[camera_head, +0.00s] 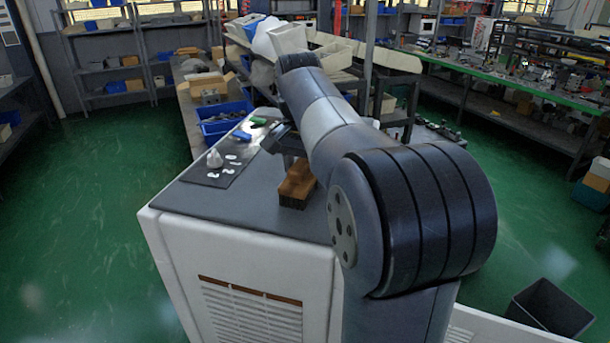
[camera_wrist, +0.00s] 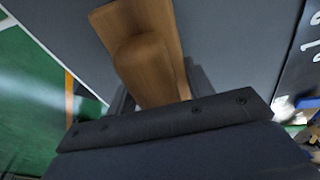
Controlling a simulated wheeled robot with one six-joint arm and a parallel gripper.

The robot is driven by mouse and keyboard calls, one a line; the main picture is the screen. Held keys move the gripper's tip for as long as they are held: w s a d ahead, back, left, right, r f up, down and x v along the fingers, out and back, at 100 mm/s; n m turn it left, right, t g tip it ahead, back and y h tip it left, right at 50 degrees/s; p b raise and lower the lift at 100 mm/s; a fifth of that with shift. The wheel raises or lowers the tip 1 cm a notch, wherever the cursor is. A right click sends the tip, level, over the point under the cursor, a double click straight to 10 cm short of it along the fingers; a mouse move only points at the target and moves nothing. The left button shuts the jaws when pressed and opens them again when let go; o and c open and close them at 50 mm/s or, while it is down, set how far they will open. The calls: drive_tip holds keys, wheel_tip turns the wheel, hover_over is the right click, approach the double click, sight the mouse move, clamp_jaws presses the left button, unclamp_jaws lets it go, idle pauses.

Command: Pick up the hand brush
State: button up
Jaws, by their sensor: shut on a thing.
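The hand brush (camera_head: 296,184) has a brown wooden body and dark bristles that face down. In the head view it is at the grey top of the white cabinet, just below my gripper (camera_head: 287,146). In the wrist view its wooden body (camera_wrist: 146,58) runs down between the jaws of my gripper (camera_wrist: 155,100). The jaws are shut on the wood. My arm hides part of the brush's right side in the head view. I cannot tell whether the bristles touch the surface.
The cabinet top (camera_head: 240,208) is bare in front. A black bin (camera_head: 551,306) stands on the floor at right.

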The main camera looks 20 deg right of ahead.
drive_tip(key=shift+r, duration=0.1)
wheel_tip(320, 180, up, 10)
drive_tip(key=shift+f, duration=0.1)
idle(0.6)
drive_tip(key=o, duration=0.5)
drive_tip(key=shift+c, duration=1.3)
drive_tip(key=shift+f, duration=0.1)
